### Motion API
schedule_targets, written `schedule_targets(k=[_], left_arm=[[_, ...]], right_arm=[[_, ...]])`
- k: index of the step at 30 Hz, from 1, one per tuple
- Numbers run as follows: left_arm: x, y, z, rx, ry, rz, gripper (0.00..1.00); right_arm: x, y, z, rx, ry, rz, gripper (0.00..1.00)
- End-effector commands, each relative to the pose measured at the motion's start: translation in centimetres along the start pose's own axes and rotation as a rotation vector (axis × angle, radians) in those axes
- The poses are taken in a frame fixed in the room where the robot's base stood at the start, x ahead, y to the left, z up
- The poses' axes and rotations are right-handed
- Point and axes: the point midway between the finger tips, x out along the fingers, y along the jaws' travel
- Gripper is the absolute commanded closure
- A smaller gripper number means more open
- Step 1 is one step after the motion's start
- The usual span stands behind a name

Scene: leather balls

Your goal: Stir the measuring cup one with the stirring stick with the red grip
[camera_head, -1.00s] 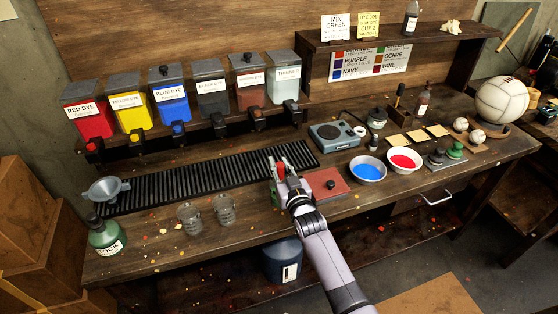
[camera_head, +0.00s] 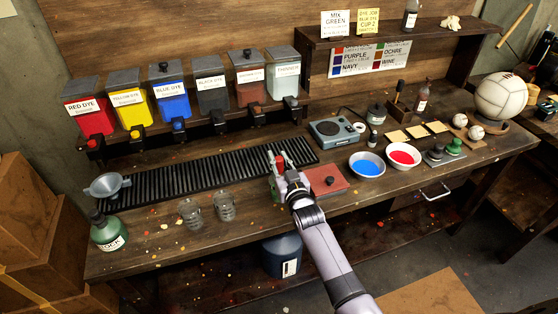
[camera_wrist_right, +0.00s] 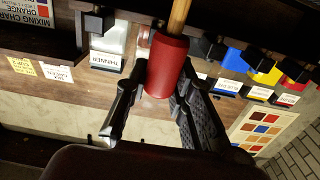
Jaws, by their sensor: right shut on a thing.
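My right gripper (camera_head: 279,160) is over the bench near the right end of the black slatted rack. It is shut on the red grip (camera_head: 280,163) of the stirring stick. In the right wrist view the red grip (camera_wrist_right: 167,66) sits between the fingers (camera_wrist_right: 157,100), with a wooden shaft (camera_wrist_right: 180,17) running out of it to the top edge. Two clear measuring cups, a left one (camera_head: 190,213) and a right one (camera_head: 225,206), stand on the bench left of the gripper. I cannot tell which is measuring cup one. My left gripper is not in view.
A green bottle (camera_head: 107,232) and a funnel (camera_head: 106,186) are at the left end. Dye dispensers (camera_head: 172,98) line the back. Right of the gripper are a red book-like object (camera_head: 328,181), a scale (camera_head: 334,133), a blue-filled bowl (camera_head: 367,165) and a red-filled bowl (camera_head: 404,157).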

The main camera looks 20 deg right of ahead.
Motion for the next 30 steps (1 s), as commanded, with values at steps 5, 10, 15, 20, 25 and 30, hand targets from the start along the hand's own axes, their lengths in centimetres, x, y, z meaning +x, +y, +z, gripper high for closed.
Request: schedule_targets(k=[5, 10, 15, 20, 25, 30], left_arm=[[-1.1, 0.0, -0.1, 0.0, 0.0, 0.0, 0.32], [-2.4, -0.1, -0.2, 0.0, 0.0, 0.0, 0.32], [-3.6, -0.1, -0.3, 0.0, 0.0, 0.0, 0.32], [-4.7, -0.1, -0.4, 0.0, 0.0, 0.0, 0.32], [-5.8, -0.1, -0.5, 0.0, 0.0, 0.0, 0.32], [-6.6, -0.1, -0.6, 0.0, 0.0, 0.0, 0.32]], right_arm=[[0.0, 0.0, -1.3, 0.0, 0.001, 0.0, 1.0], [0.0, 0.0, -2.7, 0.0, 0.001, 0.0, 1.0], [0.0, 0.0, -4.1, 0.0, 0.001, 0.0, 1.0], [0.0, 0.0, -5.3, 0.0, 0.0, 0.0, 1.0], [0.0, 0.0, -6.6, 0.0, 0.0, 0.0, 1.0], [0.0, 0.0, -8.0, 0.0, 0.002, 0.0, 1.0]])
